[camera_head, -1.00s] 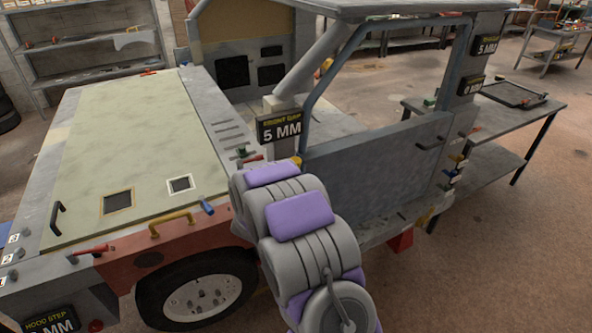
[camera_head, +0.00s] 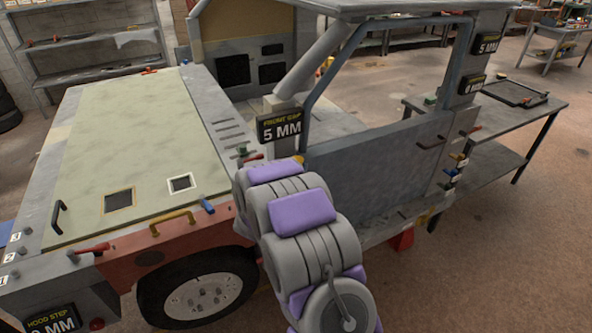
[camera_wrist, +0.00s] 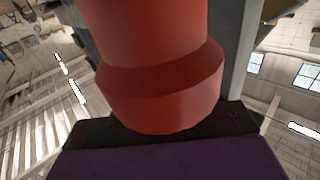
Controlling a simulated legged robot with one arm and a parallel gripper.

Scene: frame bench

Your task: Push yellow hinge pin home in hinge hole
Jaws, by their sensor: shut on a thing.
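A small yellow piece (camera_head: 299,159) shows beside the top of my arm, at the front lower corner of the door by the windshield post. It may be the hinge pin, but most of it is hidden and its depth in the hole cannot be told. My gripper (camera_wrist: 165,143) shows only as a black and purple part at the bottom of the wrist view; my arm hides it in the head view. It is shut on a red, round, stepped piece (camera_wrist: 160,80) that fills the middle of the wrist view. No hinge hole is visible.
The grey door (camera_head: 385,155) stands right of my arm, under the window frame. A "5 MM" sign (camera_head: 280,127) sits just above my arm at the post. The hood (camera_head: 130,150) and front wheel (camera_head: 200,297) are left. A workbench (camera_head: 500,110) stands behind right; floor is clear at lower right.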

